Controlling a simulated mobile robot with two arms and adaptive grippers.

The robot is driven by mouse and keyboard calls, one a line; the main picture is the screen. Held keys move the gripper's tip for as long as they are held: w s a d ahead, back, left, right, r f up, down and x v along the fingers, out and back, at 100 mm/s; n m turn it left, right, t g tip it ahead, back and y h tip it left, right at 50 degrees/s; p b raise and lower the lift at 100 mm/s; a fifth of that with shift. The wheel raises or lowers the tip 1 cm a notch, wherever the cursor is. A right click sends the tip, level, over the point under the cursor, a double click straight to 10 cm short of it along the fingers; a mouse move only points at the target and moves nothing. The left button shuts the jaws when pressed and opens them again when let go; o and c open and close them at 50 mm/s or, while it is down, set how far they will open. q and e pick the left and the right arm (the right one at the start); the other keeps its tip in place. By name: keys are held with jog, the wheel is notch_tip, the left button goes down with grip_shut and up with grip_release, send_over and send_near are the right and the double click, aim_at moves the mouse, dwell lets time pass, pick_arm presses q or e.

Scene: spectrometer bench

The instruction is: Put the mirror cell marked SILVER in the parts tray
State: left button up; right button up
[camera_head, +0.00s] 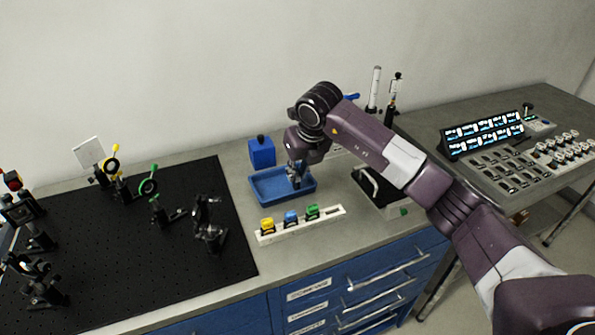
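The blue parts tray (262,197) lies on the grey bench, right of the black breadboard. My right gripper (295,181) points down at the right half of the tray, with its fingers low over or inside it. The fingers are small and dark, so I cannot tell whether they are open or hold anything. A white rack (332,216) in front of the tray bears a yellow cell (267,225), a blue cell (291,217) and a green cell (312,211). No SILVER marking is readable. My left gripper is not in view.
The black breadboard (110,285) with several optic mounts fills the left. An open-topped box (385,192) stands right of the tray, beneath my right arm. A side table (480,110) with a lit display is at right.

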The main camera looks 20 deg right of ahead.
jog(key=shift+o, duration=1.3)
jog(key=shift+r, duration=0.15)
jog(key=b+v, duration=0.2)
jog(key=v, duration=1)
jog(key=shift+b, duration=0.3)
